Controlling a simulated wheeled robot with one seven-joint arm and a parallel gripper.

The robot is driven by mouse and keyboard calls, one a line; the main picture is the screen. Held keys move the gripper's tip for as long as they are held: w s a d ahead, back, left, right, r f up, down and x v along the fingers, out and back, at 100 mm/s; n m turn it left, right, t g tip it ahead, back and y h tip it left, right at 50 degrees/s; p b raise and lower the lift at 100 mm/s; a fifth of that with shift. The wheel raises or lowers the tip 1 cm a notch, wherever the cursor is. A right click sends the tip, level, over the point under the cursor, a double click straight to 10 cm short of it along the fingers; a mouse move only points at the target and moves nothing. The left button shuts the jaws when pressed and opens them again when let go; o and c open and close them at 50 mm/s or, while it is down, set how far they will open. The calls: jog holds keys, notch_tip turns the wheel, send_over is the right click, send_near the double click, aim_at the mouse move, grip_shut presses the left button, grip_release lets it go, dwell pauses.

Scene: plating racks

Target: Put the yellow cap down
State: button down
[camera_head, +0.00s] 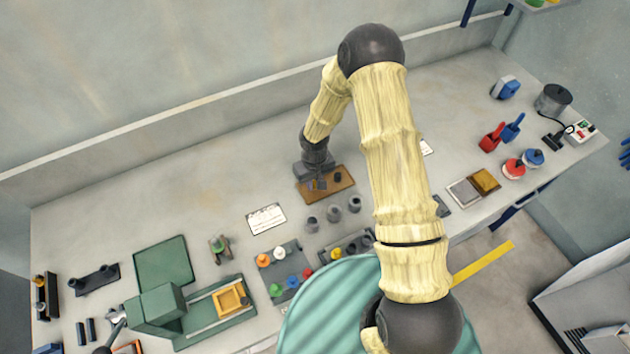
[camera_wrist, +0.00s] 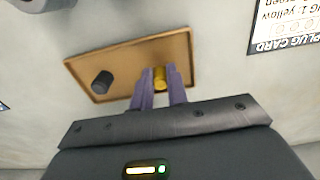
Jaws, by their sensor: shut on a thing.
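My gripper (camera_wrist: 160,90) is shut on the yellow cap (camera_wrist: 160,77), which sits between its two purple fingertips. The cap is over the brown tray (camera_wrist: 205,40) in the wrist view; I cannot tell whether it touches the tray floor. In the head view my gripper (camera_head: 318,185) is at the brown tray (camera_head: 337,190), and the held cap cannot be made out there. A dark cylinder (camera_wrist: 102,82) stands on the tray, left of the fingers in the wrist view; it also shows in the head view (camera_head: 337,177).
A printed card (camera_head: 267,218) and several grey cylinders (camera_head: 333,214) are near the tray. A green fixture (camera_head: 160,305) is at the lower left. Bare bench (camera_head: 220,170) lies left of the tray.

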jog(key=shift+f, duration=0.3)
jog(key=shift+s, duration=0.2)
jog(key=shift+w+f, duration=0.1)
jog(key=shift+f, duration=0.1)
jog(key=c, duration=1.4)
grip_release()
jog(key=shift+r, duration=0.1)
notch_tip(320, 180, up, 12)
jog(key=b, duration=0.3)
jog(key=shift+r, duration=0.1)
